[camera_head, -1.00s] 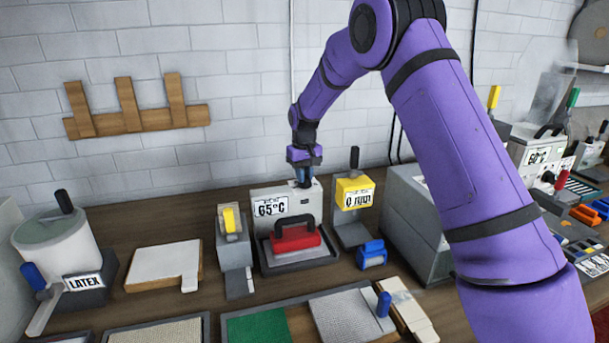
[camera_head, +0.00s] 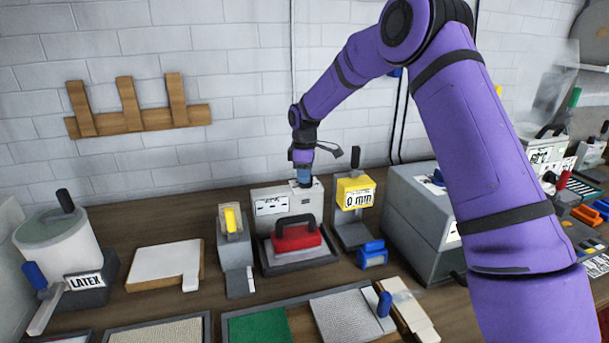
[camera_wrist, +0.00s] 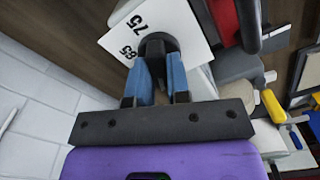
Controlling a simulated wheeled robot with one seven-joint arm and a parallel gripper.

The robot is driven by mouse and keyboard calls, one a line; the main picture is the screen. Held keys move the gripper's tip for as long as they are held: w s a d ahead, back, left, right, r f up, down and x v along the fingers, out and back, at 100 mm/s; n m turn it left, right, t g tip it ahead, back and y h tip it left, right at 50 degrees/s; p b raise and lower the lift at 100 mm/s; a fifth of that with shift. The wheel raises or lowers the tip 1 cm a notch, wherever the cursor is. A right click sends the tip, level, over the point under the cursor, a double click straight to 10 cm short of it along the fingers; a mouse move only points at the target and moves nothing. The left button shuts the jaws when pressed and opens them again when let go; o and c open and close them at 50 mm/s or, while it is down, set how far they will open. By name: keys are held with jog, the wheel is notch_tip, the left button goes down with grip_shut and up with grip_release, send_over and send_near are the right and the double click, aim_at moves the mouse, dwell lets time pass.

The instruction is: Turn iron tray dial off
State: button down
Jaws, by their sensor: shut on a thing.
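The iron tray unit is a pale grey box (camera_head: 262,192) at the back of the bench, with a display (camera_head: 271,206) that shows dashes. Its tray (camera_head: 272,267) holds a red iron (camera_head: 296,239) with a dark handle. My gripper (camera_head: 303,182) reaches down onto the top of the box. In the wrist view its blue fingers (camera_wrist: 160,72) are closed on the dark dial knob (camera_wrist: 156,42). A white dial plate (camera_wrist: 125,42) with the marks 75 and 85 lies around the knob. The fingers hide part of the knob.
A yellow-headed stand (camera_head: 355,190) reading 0 mm is close on the right, with a blue-handled piece (camera_head: 372,255) before it. A grey device with a yellow lever (camera_head: 230,219) is close on the left. A large grey box (camera_head: 408,212) stands farther right.

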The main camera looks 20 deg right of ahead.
jog(key=n, duration=0.4)
jog(key=shift+n, duration=0.3)
dwell(0.3)
jog(key=c, duration=1.1)
grip_release()
jog(key=shift+r, duration=0.1)
notch_tip(320, 180, up, 11)
jog(key=shift+f, duration=0.2)
jog(key=shift+s, duration=0.1)
